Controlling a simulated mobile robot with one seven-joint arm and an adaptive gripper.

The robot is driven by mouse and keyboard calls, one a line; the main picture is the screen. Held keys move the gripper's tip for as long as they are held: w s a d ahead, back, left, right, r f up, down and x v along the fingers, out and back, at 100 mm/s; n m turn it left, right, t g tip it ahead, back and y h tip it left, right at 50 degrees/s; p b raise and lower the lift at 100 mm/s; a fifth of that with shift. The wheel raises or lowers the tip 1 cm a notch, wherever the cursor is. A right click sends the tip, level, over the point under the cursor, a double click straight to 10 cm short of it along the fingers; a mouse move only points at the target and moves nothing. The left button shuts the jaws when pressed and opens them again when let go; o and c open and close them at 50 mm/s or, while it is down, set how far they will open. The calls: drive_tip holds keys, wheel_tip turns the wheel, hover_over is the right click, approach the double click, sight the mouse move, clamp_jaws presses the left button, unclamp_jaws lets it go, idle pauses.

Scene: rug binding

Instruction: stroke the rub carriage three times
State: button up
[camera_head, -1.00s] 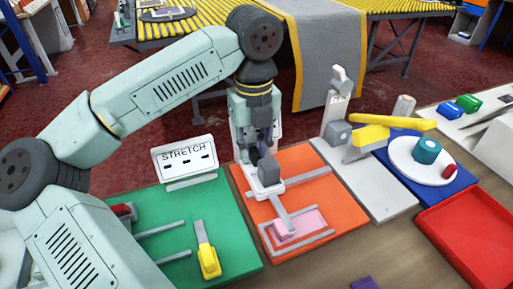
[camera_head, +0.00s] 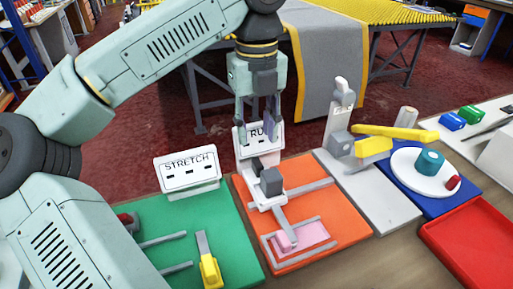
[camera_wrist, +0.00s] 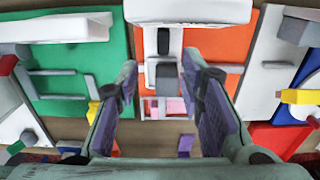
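The rub carriage sits on the orange board (camera_head: 335,205). It has a dark grey block (camera_head: 271,181) on a white cross-shaped base, with a grey arm reaching forward to a pink block (camera_head: 286,240) on a pink strip (camera_head: 312,233) between grey rails. A white sign reading "RU..." (camera_head: 275,136) stands behind it, partly hidden by my fingers. My gripper (camera_head: 257,130) is open and empty, above and behind the grey block, apart from it. In the wrist view my gripper (camera_wrist: 160,78) shows wide-spread fingers, with the grey block (camera_wrist: 166,78) seen between them.
Left is a green board (camera_head: 215,222) with a "STRETCH" sign (camera_head: 187,170) and a yellow-ended tool (camera_head: 209,270).

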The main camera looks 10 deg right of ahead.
wheel_tip(320, 180, up, 4)
drive_tip(key=shift+f, duration=0.1)
